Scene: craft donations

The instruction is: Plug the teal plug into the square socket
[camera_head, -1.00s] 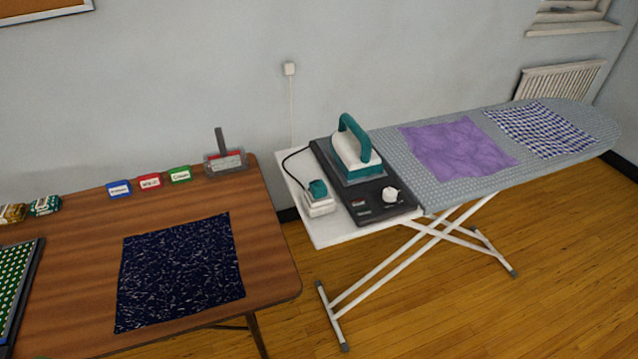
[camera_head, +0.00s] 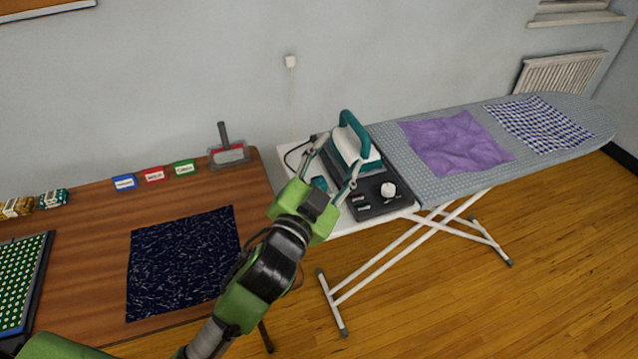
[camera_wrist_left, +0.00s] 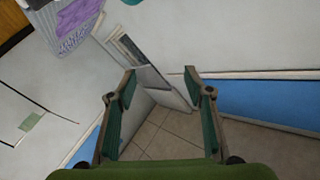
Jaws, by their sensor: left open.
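The teal plug (camera_head: 320,183) shows as a small teal patch behind my left gripper, at the left of the ironing board's white end shelf. Its white block is mostly hidden by the gripper, and I cannot make out a square socket. My left gripper (camera_head: 337,154) is open with nothing between its fingers. In the head view it overlaps the shelf and the front of the teal-and-white iron (camera_head: 352,150). In the left wrist view the open gripper (camera_wrist_left: 160,72) has teal-lined fingers, with wall and tiled floor beyond, and no plug is recognizable. My right gripper is not in view.
The iron stands on a dark panel with a white knob (camera_head: 388,189). Purple cloth (camera_head: 455,143) and checked cloth (camera_head: 540,125) lie on the ironing board. A wooden table (camera_head: 85,290) with dark fabric (camera_head: 185,262) stands left. A wall outlet (camera_head: 290,62) is behind.

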